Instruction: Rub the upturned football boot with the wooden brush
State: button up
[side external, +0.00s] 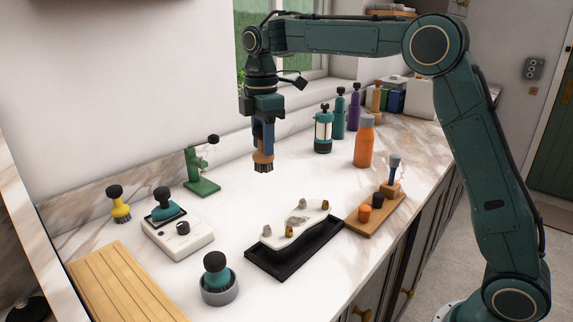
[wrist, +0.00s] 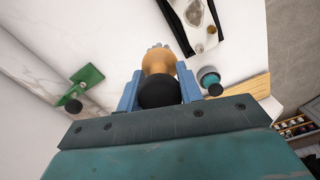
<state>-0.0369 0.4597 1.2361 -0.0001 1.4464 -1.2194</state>
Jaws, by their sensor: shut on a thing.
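My gripper (side external: 263,137) points straight down and is shut on the wooden brush (side external: 263,161), held in the air above the counter with its dark bristles down. In the wrist view the brush (wrist: 158,62) shows between the blue fingers of my gripper (wrist: 160,88), with a black knob toward the camera. The white football boot (side external: 297,224) lies sole up, with brown and grey studs showing, on a black tray (side external: 318,249). The boot also shows at the top of the wrist view (wrist: 203,20). The brush is up and to the left of the boot, apart from it.
A wooden block with pegs (side external: 375,213) and an orange bottle (side external: 364,142) stand right. Counter below the brush is clear.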

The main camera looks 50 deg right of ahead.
jog(key=s+f, duration=0.2)
jog(key=s, duration=0.3)
jog(key=shift+s+d+f, duration=0.25)
jog(key=shift+s+f, duration=0.1)
jog(key=shift+f, duration=0.05)
